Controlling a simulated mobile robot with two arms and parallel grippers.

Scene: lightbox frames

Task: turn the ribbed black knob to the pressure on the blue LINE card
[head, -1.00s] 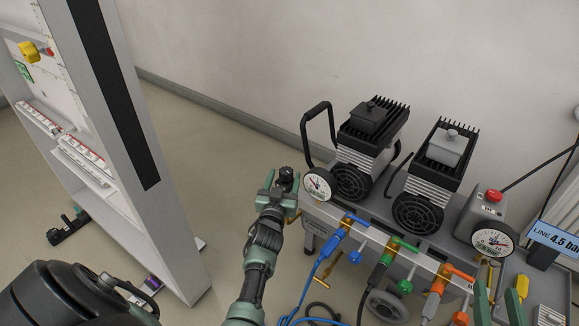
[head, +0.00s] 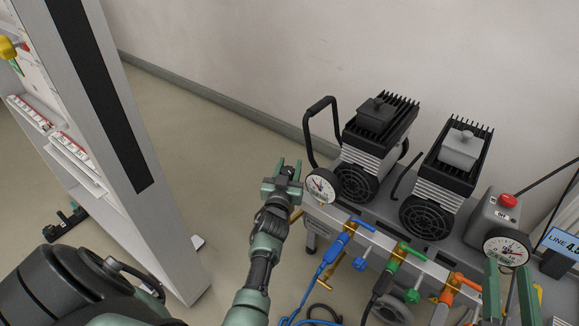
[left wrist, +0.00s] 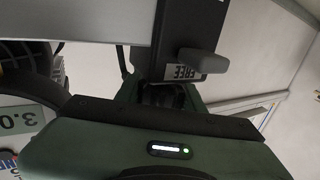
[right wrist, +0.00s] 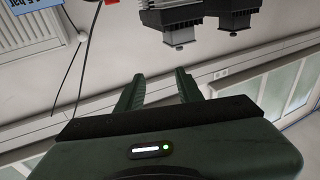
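The black knob (head: 288,172) is at the left end of the compressor, beside the left gauge (head: 322,187). My left gripper (head: 287,167) has its fingers on either side of it; contact is unclear. In the left wrist view the knob is a dark shape (left wrist: 162,95) between the fingers, partly hidden under a FREE label (left wrist: 186,72). The left gauge's scale is too small to read. The blue LINE card (head: 563,240) is at the right edge, cut off after "4"; it also shows in the right wrist view (right wrist: 35,5). My right gripper (head: 509,285) is open and empty.
Two black motor heads (head: 380,125) stand on the compressor. Blue (head: 336,246), green (head: 391,258) and orange (head: 448,290) hose fittings line its front. A second gauge (head: 507,247) sits below a red button (head: 508,201).

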